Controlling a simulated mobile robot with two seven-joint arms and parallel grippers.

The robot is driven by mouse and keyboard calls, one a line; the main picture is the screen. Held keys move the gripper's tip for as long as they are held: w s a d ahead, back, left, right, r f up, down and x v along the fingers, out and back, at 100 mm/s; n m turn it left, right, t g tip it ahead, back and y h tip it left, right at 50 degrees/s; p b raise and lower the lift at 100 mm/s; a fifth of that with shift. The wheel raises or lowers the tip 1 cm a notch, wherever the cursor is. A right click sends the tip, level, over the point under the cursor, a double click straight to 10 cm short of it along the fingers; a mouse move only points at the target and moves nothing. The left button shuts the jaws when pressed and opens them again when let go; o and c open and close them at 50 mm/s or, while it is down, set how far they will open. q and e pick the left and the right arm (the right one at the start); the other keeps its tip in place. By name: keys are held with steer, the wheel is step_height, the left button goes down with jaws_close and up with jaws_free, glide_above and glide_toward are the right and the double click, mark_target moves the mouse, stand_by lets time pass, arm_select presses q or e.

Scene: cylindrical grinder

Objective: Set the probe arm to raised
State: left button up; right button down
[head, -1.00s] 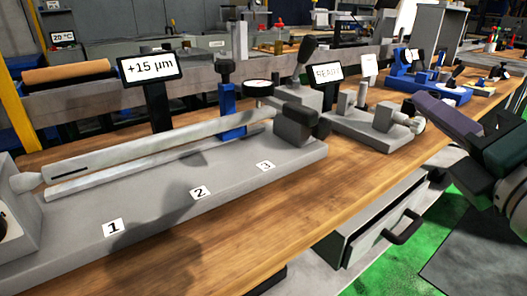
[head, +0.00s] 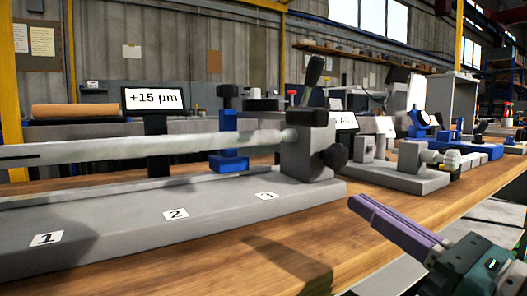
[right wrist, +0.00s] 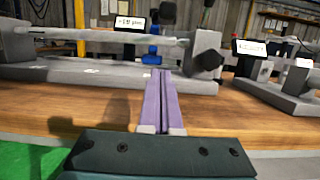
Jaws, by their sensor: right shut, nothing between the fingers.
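In the right wrist view the stand (right wrist: 154,48) is beyond my fingertips. My right gripper (head: 360,204) is shut and empty, in front of the bed's right end, touching nothing. It also shows in the right wrist view (right wrist: 158,74).
A display (head: 152,98) reads +15 µm. The tailstock carries an upright dark lever (head: 314,70) and a black knob (head: 335,156). A second grey fixture (head: 400,178) stands to the right on the wooden bench (head: 290,240). The bench front is clear.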

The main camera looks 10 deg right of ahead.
steer(key=shift+r, duration=0.1)
steer(key=x, duration=0.9)
steer(key=shift+p, duration=0.35)
steer(key=shift+w+a+r+p, duration=0.1)
steer(key=shift+w+r+p, duration=0.15)
steer(key=shift+r+p, duration=0.65)
steer(key=shift+w+a+r+p, duration=0.15)
steer(key=shift+r+p, duration=0.45)
steer(key=shift+r, duration=0.6)
steer(key=shift+d, duration=0.1)
